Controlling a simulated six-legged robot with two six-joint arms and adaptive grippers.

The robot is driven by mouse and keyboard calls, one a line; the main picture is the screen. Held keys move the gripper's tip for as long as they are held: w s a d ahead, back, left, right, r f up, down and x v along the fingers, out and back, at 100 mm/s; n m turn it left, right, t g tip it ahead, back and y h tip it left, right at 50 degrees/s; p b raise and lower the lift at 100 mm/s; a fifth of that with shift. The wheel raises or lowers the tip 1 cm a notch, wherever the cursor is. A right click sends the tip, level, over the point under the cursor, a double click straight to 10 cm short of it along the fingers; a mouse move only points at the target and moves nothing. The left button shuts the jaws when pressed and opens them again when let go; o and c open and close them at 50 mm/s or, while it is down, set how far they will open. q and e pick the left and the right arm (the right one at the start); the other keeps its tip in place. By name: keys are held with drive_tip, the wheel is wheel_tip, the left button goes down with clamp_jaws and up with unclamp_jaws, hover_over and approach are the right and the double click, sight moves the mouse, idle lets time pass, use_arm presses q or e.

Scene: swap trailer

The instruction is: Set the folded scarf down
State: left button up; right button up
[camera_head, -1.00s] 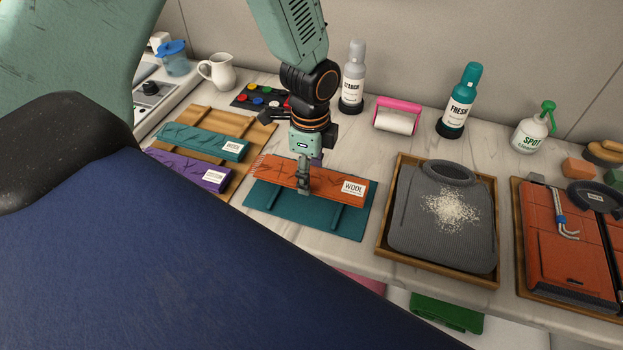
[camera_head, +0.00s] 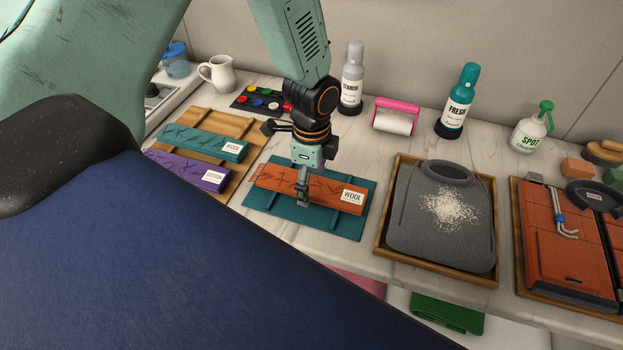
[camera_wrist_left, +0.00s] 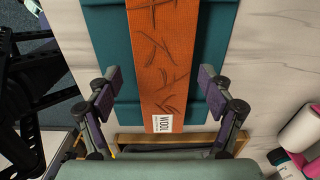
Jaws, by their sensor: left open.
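The folded scarf (camera_head: 325,192) is orange with dark crease marks and a white WOOL label. It lies across the teal mat (camera_head: 278,211) and its raised ribs. In the left wrist view the scarf (camera_wrist_left: 167,60) runs lengthwise over the teal mat (camera_wrist_left: 107,45). My left gripper (camera_head: 302,200) is over the middle of the scarf. In the left wrist view its fingers (camera_wrist_left: 160,80) stand open, one on each side of the scarf, with a gap on both sides. My right gripper is not in view.
A teal folded piece (camera_head: 200,141) and a purple one (camera_head: 187,170) lie on a wooden rack to the left. To the right is a wooden tray (camera_head: 379,248) with a grey garment (camera_head: 440,245) under pale grains. Bottles and a pink-handled roller (camera_head: 395,120) stand behind.

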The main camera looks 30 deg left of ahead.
sight(311, 186)
use_arm(q)
drive_tip(key=shift+w+a+r, duration=0.1)
drive_tip(key=shift+a+r, duration=0.05)
drive_tip(key=shift+r, duration=0.05)
wheel_tip(311, 186, up, 12)
drive_tip(key=p, duration=0.1)
idle(0.3)
drive_tip(key=shift+f, duration=0.15)
idle(0.5)
idle(0.3)
idle(1.1)
